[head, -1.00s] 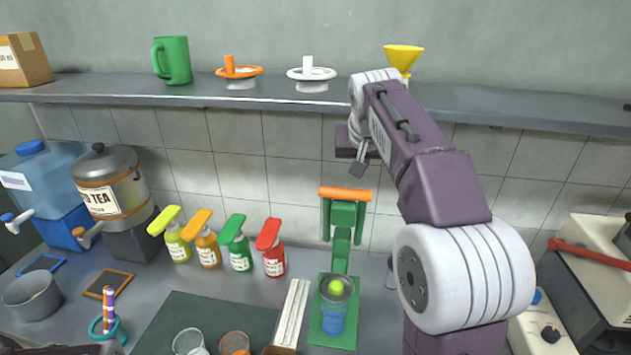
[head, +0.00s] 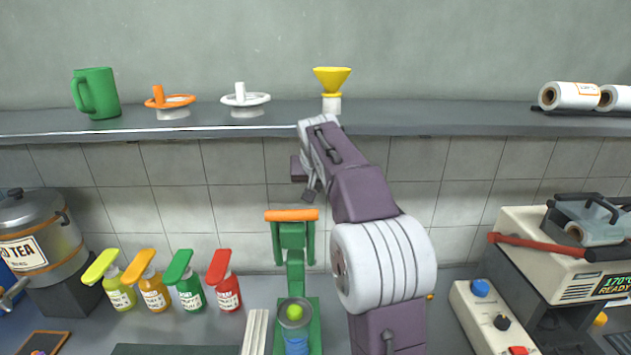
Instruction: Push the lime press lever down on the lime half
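The green lime press (head: 295,262) stands on the counter with its lever raised. The lever's orange handle (head: 291,215) is at the top. The lime half (head: 295,312) sits in the press's grey cup (head: 295,322), with a blue cup (head: 296,345) below it. My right gripper (head: 304,182) is above the orange handle, apart from it in the picture. My own arm and the small size hide whether its fingers are open or shut. My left gripper is not in view.
Several sauce bottles (head: 190,295) with coloured caps stand left of the press. A shelf (head: 420,117) behind holds a yellow funnel (head: 332,80) and a green mug (head: 97,95). A sealing machine (head: 545,250) and a control box (head: 490,315) are at right.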

